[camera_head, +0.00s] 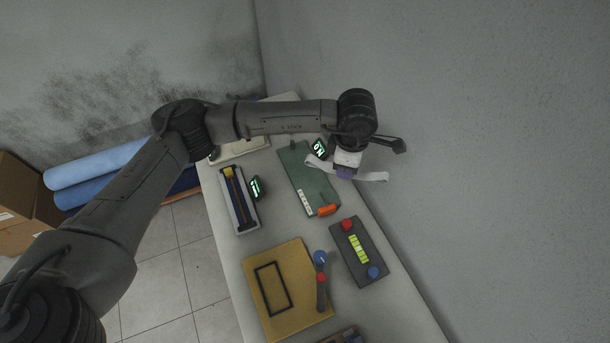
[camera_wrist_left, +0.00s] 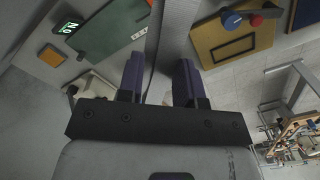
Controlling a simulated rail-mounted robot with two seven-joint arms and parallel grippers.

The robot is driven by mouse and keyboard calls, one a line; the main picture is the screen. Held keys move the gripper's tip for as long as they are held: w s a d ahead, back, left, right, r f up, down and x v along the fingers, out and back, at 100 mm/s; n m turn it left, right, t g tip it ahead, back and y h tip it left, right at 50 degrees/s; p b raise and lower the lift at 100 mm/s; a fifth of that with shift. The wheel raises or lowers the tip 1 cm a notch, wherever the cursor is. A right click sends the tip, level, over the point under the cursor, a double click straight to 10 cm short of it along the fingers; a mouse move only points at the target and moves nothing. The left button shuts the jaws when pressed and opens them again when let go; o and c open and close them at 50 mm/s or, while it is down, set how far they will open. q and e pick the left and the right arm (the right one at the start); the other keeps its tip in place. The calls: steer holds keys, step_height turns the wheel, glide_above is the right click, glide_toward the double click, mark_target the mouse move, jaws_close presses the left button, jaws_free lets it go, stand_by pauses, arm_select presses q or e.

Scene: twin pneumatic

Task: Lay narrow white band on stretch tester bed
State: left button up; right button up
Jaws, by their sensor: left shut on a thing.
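My left gripper (camera_head: 345,174), with purple fingertips, is shut on the narrow white band (camera_head: 374,177). The band sticks out on both sides of the fingers, above the right edge of a green board device (camera_head: 299,178). This device has a small lit display (camera_head: 319,149) and an orange part (camera_head: 327,210). I cannot tell for sure which is the stretch tester. In the left wrist view the purple fingers (camera_wrist_left: 158,82) have a pale strip (camera_wrist_left: 152,45) between them. My right gripper is not in view.
A yellow board with a black rectangle outline (camera_head: 290,277) and a blue-and-red lever lies nearer. A dark box with red and blue knobs (camera_head: 358,250) stands at the table's right edge, near the wall. Blue rolls (camera_head: 95,168) and a cardboard box (camera_head: 25,205) are off the table.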

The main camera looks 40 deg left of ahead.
arm_select(q)
step_height(320, 180, down, 7)
steer(key=w+n+b, duration=0.2)
steer(key=w+n, duration=0.1)
steer(key=n, duration=0.8)
arm_select(e)
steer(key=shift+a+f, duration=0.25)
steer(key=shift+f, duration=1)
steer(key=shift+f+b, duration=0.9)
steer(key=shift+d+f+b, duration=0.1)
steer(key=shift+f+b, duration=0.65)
steer(key=shift+b, duration=0.05)
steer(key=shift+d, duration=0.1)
arm_select(q)
steer(key=n, duration=1.5)
glide_above(304, 170)
steer(key=f, duration=1.4)
steer(key=shift+d+f+p, duration=0.2)
steer(key=shift+f+p, duration=0.1)
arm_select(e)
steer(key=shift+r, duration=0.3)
arm_select(q)
steer(key=shift+f, duration=2.05)
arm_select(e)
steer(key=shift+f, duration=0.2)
arm_select(q)
steer(key=shift+f+b, duration=0.1)
steer(key=shift+b, duration=0.2)
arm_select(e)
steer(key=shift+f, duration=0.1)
